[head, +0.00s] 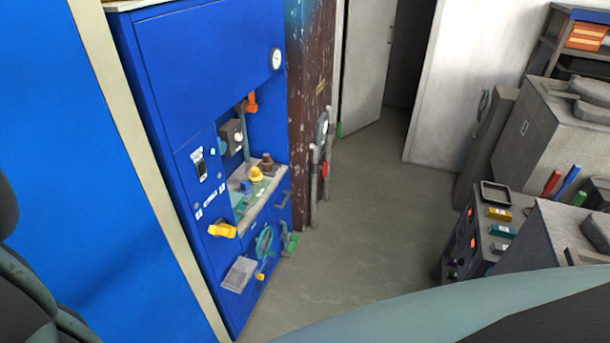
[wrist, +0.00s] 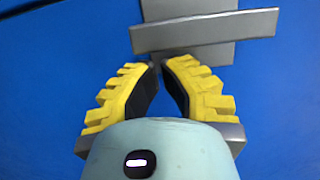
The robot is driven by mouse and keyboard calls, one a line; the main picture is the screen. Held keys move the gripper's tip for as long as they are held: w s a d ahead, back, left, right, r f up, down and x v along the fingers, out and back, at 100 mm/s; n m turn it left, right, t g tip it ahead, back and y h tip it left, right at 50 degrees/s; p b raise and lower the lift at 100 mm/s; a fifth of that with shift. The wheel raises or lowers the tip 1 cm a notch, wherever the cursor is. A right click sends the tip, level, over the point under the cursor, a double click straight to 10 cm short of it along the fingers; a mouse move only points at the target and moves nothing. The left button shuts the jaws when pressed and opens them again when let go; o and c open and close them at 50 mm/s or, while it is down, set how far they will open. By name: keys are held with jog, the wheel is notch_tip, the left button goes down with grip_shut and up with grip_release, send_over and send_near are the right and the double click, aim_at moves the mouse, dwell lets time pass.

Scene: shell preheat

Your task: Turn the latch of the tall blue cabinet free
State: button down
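The wrist view shows my gripper (wrist: 158,66) with its yellow, ridged fingers drawn together at the tips; nothing shows between them. Just beyond the tips, a flat grey bar (wrist: 205,33), slightly tilted, crosses a grey plate (wrist: 185,8) on a plain blue face (wrist: 60,80). The bar looks like the latch. I cannot tell whether the tips touch it. In the head view a tall blue panel (head: 70,150) with a cream edge fills the left side; it may be the tall blue cabinet. No latch shows on it there, and my gripper is out of that view.
A blue cabinet unit (head: 200,60) with a gauge (head: 277,59), a yellow handle (head: 222,230) and a green handwheel (head: 264,243) stands beyond the panel. Grey machines (head: 570,130) line the right. The grey floor (head: 350,220) between is clear towards a doorway.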

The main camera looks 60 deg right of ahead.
jog(key=shift+f+b, duration=0.1)
jog(key=shift+b, duration=0.3)
jog(key=shift+a+f+m+b, duration=0.1)
jog(key=shift+m+b, duration=0.2)
jog(key=shift+b, duration=0.45)
